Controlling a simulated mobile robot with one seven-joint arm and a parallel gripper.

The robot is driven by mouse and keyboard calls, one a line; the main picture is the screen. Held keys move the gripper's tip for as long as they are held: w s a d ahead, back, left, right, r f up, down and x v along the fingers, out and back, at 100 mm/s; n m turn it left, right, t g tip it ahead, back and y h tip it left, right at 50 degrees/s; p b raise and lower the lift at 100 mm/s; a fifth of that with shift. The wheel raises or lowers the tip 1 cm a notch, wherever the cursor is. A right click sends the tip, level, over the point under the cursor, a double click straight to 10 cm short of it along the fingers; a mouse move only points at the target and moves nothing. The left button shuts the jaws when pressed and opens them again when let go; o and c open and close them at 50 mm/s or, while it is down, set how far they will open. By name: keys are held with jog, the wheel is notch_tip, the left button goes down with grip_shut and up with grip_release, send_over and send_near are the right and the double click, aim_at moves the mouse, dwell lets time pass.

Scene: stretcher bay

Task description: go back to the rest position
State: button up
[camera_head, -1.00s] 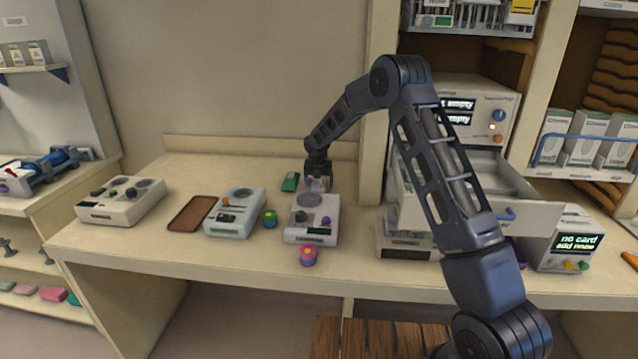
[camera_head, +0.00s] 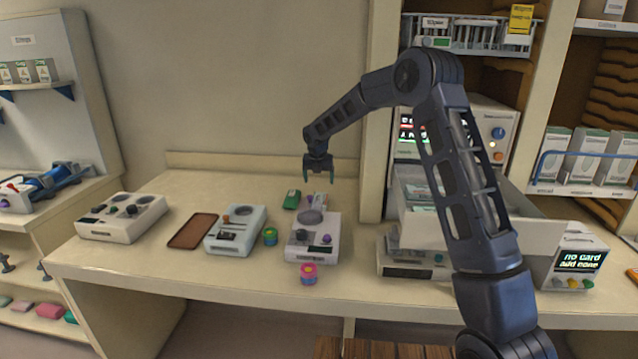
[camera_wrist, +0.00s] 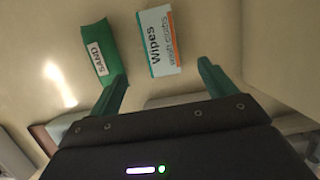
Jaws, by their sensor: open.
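My gripper (camera_head: 318,179) hangs from my raised, bent arm above the back of the counter (camera_head: 160,265). Its two green fingers are spread apart with nothing between them. They also show in the wrist view (camera_wrist: 162,75). In the head view the green packet (camera_head: 291,199) lies on the counter, just below and left of my gripper.
A grey-white device (camera_head: 300,252) stands in front of my gripper, with a pink and yellow knob-like piece (camera_head: 308,274) before it. Left are another device (camera_head: 232,240), a brown tray (camera_head: 192,231) and a cream device (camera_head: 120,226). An open drawer (camera_head: 530,235) is behind my arm at right.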

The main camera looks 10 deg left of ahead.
jog(key=s+d+r+m+h, duration=0.1)
jog(key=s+d+r+m, duration=0.25)
jog(key=s+r, duration=0.3)
jog(key=s+d+r+m, duration=0.2)
jog(key=s+d+r, duration=0.3)
jog(key=s, duration=0.2)
jog(key=s+d+r+m, duration=0.4)
jog(key=s+d+m, duration=0.1)
jog(key=d, duration=0.3)
jog(key=s+d+r+m, duration=0.3)
jog(key=s+d+m, duration=0.25)
jog(key=d, duration=0.35)
jog(key=s+d+m, duration=0.5)
jog(key=s+m, duration=0.1)
jog(key=s, duration=0.1)
jog(key=s+d+m, duration=0.5)
jog(key=s+m, duration=0.1)
jog(key=s, duration=0.1)
jog(key=s+d+m+t, duration=0.1)
jog(key=s+d+m, duration=0.5)
jog(key=s, duration=0.1)
jog(key=shift+s+f+m+y, duration=0.35)
jog(key=shift+m+y, duration=0.05)
jog(key=shift+s+d+f+m, duration=0.25)
jog(key=shift+s+f+m, duration=0.05)
jog(key=shift+s+m, duration=0.3)
jog(key=shift+c, duration=0.2)
